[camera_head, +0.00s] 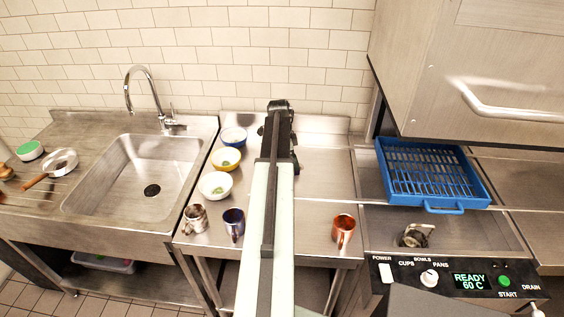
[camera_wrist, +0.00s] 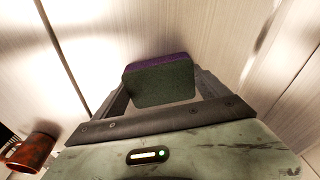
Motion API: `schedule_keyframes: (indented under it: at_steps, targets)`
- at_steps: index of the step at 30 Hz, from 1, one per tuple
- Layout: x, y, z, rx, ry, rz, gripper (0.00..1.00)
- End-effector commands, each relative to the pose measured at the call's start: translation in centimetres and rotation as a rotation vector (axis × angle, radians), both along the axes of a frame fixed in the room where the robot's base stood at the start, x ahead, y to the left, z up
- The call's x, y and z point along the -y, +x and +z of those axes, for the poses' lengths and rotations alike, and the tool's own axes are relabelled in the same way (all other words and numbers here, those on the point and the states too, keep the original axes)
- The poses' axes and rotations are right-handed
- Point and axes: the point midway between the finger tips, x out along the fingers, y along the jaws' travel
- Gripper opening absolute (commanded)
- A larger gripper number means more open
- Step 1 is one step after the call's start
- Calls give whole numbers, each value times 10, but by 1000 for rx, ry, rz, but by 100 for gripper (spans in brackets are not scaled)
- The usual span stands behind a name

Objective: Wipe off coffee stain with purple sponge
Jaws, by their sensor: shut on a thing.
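The sponge (camera_wrist: 160,82) shows in the wrist view, with a purple layer along its top edge and a dark green face. My gripper (camera_wrist: 163,95) is shut on it, one finger on each side. In the head view my arm reaches over the middle counter, with my gripper (camera_head: 279,122) near its back; the sponge cannot be made out there. I see no coffee stain in either view; part of the counter is hidden behind my arm.
White, yellow and blue bowls (camera_head: 215,185) and two mugs (camera_head: 234,223) stand left of my arm. A copper mug (camera_head: 343,230) stands right. A sink (camera_head: 140,178) is left; a blue rack (camera_head: 430,172) sits right under a steel hood (camera_head: 470,80). Counter between arm and rack is mostly clear.

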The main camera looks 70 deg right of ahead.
Motion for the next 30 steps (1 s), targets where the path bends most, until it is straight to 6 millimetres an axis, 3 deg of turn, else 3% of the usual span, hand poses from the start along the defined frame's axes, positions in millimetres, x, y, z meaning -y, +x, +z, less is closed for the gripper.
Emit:
schedule_keyframes:
  at_steps: [4,13,24,30]
  targets:
    - [4,-14,1,-1,0,-2,52]
    - [6,-21,0,1,0,0,52]
    - [15,-54,-3,-1,-1,-2,53]
    - [14,-56,0,-2,0,-1,53]
